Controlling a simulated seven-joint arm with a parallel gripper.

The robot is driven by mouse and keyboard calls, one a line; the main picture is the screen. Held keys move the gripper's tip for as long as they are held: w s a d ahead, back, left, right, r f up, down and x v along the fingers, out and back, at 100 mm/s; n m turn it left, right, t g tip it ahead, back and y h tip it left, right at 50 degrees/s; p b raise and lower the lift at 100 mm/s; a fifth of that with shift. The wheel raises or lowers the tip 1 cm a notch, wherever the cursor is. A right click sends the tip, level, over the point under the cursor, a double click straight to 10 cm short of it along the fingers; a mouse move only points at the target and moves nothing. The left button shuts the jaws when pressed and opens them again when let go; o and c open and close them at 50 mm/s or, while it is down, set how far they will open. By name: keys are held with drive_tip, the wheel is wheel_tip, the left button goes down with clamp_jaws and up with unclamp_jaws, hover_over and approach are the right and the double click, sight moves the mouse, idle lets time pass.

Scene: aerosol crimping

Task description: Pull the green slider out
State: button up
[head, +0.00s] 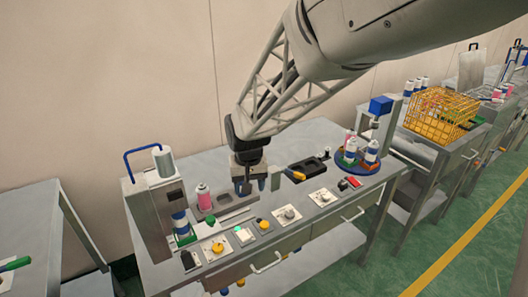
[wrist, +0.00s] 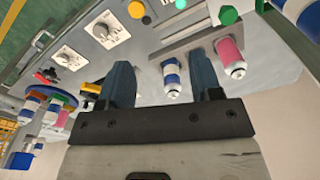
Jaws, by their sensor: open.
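The green slider (head: 184,239) sits low in the grey machine at the left end of the bench, below a blue-and-white can (head: 181,224). A green part at the top edge of the wrist view, beside a blue-and-white can (wrist: 300,14), appears to be the same slider, mostly cut off. My gripper (head: 246,188) points down over the bench, to the right of the slider and well apart from it. In the wrist view my gripper (wrist: 163,70) has its two dark blue fingers spread. Another blue-and-white can (wrist: 171,80) shows between them, farther off; I see no contact.
A pink can (head: 204,198) stands between the machine (head: 146,215) and my gripper. A lit green button (head: 242,236) and several knobs line the bench front. A blue carousel (head: 358,165) with cans stands at the right. A screwdriver-like yellow handle (head: 295,175) lies near my gripper.

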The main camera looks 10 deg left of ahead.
drive_tip(key=n, duration=0.1)
hover_over(210, 218)
wheel_tip(210, 218, down, 8)
drive_tip(key=shift+r, duration=0.1)
drive_tip(key=shift+f, duration=0.25)
drive_tip(key=shift+f, duration=3.7)
clamp_jaws()
